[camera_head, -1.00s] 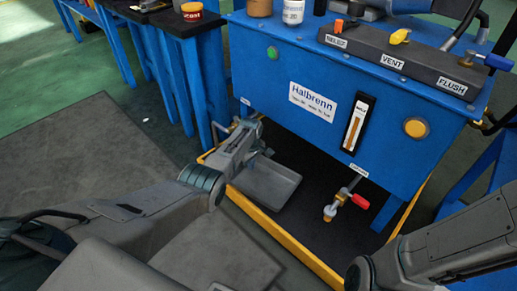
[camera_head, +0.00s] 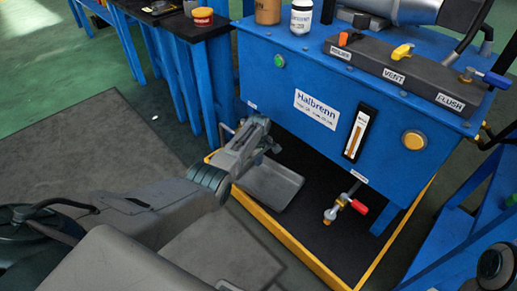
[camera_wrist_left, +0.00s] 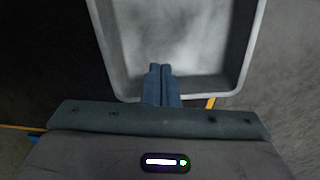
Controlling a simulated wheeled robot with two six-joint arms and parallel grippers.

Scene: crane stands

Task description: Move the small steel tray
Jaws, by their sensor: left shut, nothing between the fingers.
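The small steel tray (camera_head: 277,187) is a shallow grey pan with a raised rim. It sits over the dark floor of the yellow-edged area under the blue tank. In the left wrist view the tray (camera_wrist_left: 185,35) fills the top middle, and its inside looks empty. My right gripper is out of view.
The blue tank (camera_head: 260,95) stands above and behind the tray. A drain valve with a red handle (camera_head: 358,206) hangs right of the tray. A yellow edge (camera_head: 290,243) runs along the front. Blue table legs (camera_head: 205,85) stand at the left.

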